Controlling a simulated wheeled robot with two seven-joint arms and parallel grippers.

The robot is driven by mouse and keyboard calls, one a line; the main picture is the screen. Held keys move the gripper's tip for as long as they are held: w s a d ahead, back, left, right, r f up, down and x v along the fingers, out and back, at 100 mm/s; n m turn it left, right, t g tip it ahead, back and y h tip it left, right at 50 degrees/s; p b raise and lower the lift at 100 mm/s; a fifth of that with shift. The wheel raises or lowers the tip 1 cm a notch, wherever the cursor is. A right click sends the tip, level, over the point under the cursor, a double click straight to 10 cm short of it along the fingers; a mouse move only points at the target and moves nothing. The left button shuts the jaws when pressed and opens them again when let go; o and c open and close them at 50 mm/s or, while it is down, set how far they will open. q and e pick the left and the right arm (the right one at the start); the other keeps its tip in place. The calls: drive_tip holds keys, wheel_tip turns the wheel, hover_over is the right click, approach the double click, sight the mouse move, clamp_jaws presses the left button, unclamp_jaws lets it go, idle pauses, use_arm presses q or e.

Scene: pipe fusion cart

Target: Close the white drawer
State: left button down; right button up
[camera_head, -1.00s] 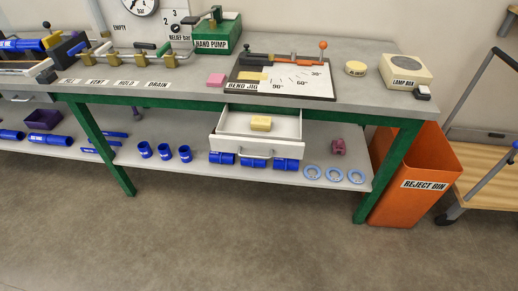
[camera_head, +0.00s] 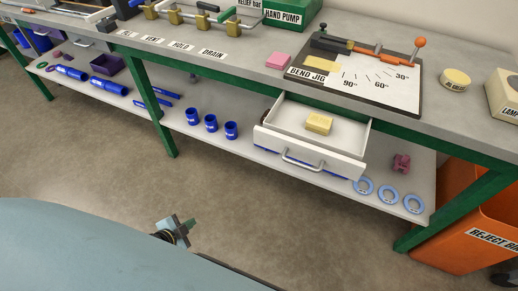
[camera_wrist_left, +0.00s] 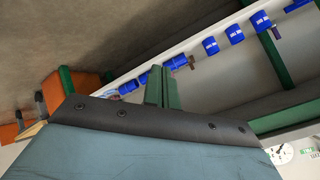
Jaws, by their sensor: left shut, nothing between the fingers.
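The white drawer (camera_head: 280,141) hangs pulled out under the bench top, with a grey bar handle (camera_head: 301,163) on its front. A yellow block (camera_head: 319,123) lies inside it. My left gripper (camera_head: 188,226) is low in front of the bench, to the left of and nearer than the drawer, clear of the handle. Its green fingers also show in the left wrist view (camera_wrist_left: 162,88); they are shut and empty. The drawer is not clearly visible in the left wrist view. My right gripper is not in view.
The bench top (camera_head: 232,65) carries a bend jig (camera_head: 375,88) above the drawer. The lower shelf (camera_head: 180,118) holds blue fittings (camera_head: 211,123) and pale blue rings (camera_head: 388,195). A green leg (camera_head: 158,115) stands left; an orange reject bin (camera_head: 455,220) stands right. Floor in front is open.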

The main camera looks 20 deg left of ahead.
use_arm(q)
drive_tip(key=w+d+r+m+t+h+b, duration=0.15)
drive_tip(key=w+r+m+t+h, duration=0.25)
drive_tip(key=w+r+m, duration=0.65)
drive_tip(key=s+d+r+m+g+h+b, duration=0.1)
drive_tip(key=d+r+m+h, duration=0.3)
drive_tip(key=r, duration=0.4)
drive_tip(key=s+d+r+m+g+h+b, duration=0.1)
drive_tip(key=d+r+m+h+b, duration=0.1)
drive_tip(key=d+r+m+h, duration=0.45)
drive_tip(key=w+d+n, duration=0.1)
drive_tip(key=w, duration=0.2)
drive_tip(key=w+d+r+n+y, duration=0.1)
drive_tip(key=w+d, duration=0.1)
drive_tip(key=w, duration=0.1)
drive_tip(key=w+d+y+b, duration=0.1)
drive_tip(key=w, duration=0.2)
drive_tip(key=shift+w+d+r+n, duration=0.15)
drive_tip(key=shift+w+r+n, duration=0.15)
drive_tip(key=shift+n, duration=0.1)
drive_tip(key=shift+w, duration=0.6)
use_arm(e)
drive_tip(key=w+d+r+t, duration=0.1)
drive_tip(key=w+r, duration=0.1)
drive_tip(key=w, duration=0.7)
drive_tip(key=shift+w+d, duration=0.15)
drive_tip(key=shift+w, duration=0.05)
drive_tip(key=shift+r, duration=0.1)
